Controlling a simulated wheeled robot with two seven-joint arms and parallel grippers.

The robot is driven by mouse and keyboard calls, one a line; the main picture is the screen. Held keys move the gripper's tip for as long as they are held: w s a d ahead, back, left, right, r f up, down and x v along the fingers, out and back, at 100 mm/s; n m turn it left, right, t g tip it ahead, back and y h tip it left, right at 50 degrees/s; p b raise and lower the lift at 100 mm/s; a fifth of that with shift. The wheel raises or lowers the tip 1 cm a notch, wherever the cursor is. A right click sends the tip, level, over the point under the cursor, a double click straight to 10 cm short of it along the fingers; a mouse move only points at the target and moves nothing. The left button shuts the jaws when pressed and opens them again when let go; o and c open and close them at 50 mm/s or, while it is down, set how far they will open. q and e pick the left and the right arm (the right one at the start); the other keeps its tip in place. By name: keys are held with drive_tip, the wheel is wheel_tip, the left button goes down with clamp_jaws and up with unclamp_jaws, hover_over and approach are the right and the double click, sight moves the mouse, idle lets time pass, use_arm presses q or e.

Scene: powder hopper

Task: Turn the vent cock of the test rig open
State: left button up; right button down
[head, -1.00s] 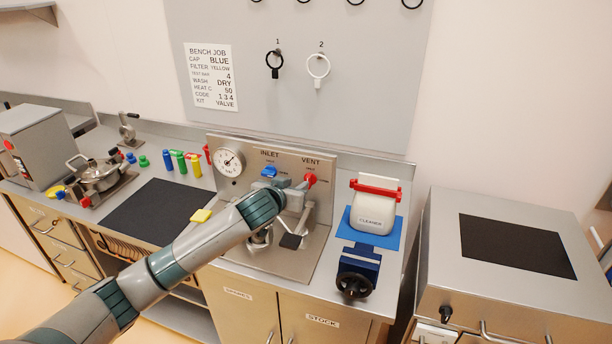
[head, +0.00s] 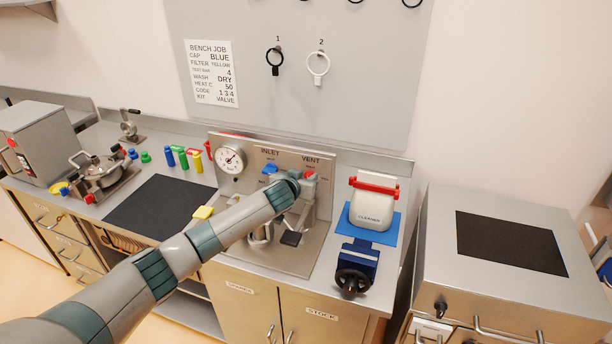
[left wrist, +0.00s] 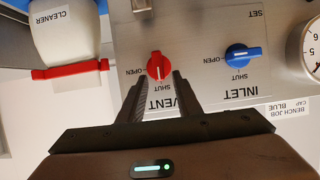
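The vent cock is a red knob (left wrist: 159,67) on the test rig's grey panel (left wrist: 195,28), under the word VENT. In the left wrist view, which is upside down, its white mark lies along the line to the SHUT label. In the head view only part of the red vent cock (head: 309,175) shows behind my left gripper (head: 306,190). In the left wrist view my left gripper (left wrist: 160,78) is open, one fingertip on each side of the knob. A gap shows beside the knob; contact cannot be told. My right gripper is not in view.
The blue inlet cock (left wrist: 241,54) is beside the vent cock, and a dial gauge (head: 230,159) is on the same panel. The white cleaner container (head: 372,205) with a red clamp stands to the right, behind a blue vise (head: 356,265). A black mat (head: 160,207) lies left.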

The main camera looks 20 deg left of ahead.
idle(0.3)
use_arm(q)
clamp_jaws()
drive_tip(key=shift+d+f+m, duration=0.1)
drive_tip(key=shift+d+m, duration=0.05)
drive_tip(key=shift+m, duration=0.15)
drive_tip(key=shift+d+f+m+t+y+b, duration=0.55)
drive_tip(key=shift+m+y+b, duration=0.6)
drive_tip(key=shift+m+b, duration=1.1)
drive_tip(key=shift+d+f+m+t+y+b, duration=0.45)
drive_tip(key=shift+m+y+b, duration=0.65)
drive_tip(key=shift+m+b, duration=1.1)
drive_tip(key=shift+d+f+m+t+y+b, duration=0.55)
drive_tip(key=shift+m+y+b, duration=0.6)
drive_tip(key=shift+m+b, duration=1.05)
drive_tip(key=shift+a+n+b, duration=0.1)
drive_tip(key=shift+n+b, duration=0.15)
drive_tip(key=shift+b, duration=0.1)
